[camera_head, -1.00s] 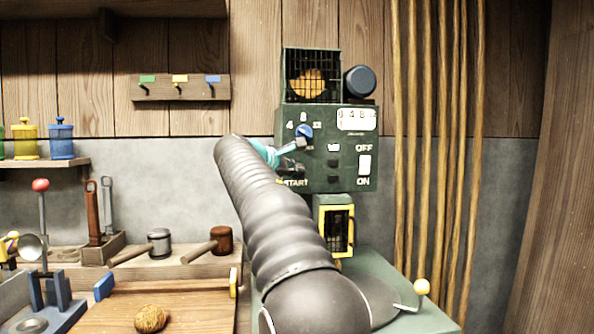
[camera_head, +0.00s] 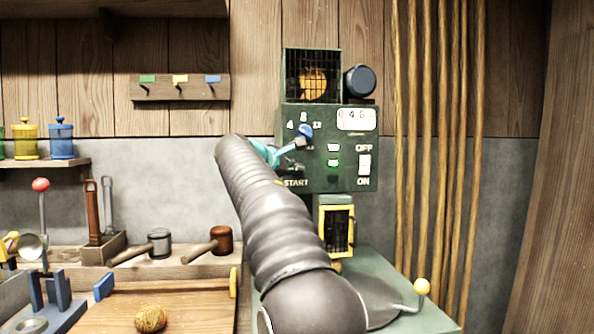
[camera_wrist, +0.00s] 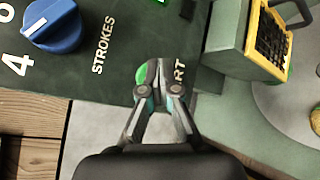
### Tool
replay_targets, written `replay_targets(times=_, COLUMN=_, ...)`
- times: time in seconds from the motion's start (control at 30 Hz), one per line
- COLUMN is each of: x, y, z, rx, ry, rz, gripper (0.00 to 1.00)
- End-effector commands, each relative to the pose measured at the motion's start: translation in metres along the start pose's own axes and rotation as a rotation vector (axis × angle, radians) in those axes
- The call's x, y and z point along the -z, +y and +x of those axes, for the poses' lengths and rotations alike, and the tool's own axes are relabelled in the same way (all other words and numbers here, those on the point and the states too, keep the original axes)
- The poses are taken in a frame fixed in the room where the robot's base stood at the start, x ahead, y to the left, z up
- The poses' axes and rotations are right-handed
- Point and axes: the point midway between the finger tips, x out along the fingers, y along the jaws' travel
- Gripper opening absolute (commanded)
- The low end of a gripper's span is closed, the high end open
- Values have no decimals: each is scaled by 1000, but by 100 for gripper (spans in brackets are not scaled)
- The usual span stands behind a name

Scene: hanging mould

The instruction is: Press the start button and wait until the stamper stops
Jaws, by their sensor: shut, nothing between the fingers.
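The dark green stamper control panel (camera_head: 348,150) is on the machine behind my arm. My gripper (camera_head: 296,165) is shut and empty at the panel's lower left, beside the START label. In the wrist view, my gripper's tips (camera_wrist: 163,76) are together, partly over the green start button (camera_wrist: 141,74); I cannot tell how deep the button sits. A small green lamp (camera_head: 333,162) is lit on the panel. The blue strokes knob (camera_head: 305,131) sits above my gripper and also shows in the wrist view (camera_wrist: 55,25). The white OFF/ON switch (camera_head: 364,165) is at the right.
A yellow-framed guard (camera_head: 338,230) is below the panel, and a caged orange part (camera_head: 313,84) is on top. A wooden board (camera_head: 190,305) with a brown lump (camera_head: 150,318) lies at the lower left.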

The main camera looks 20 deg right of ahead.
Motion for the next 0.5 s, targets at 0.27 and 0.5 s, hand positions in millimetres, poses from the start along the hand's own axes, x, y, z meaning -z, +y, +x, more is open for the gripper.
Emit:
replay_targets(times=0.27, x=-5, y=-7, z=-8, rx=-1, ry=1, rz=0, gripper=0)
replay_targets(times=0.5, x=-8, y=-9, z=-12, rx=0, ry=1, rz=-1, gripper=0)
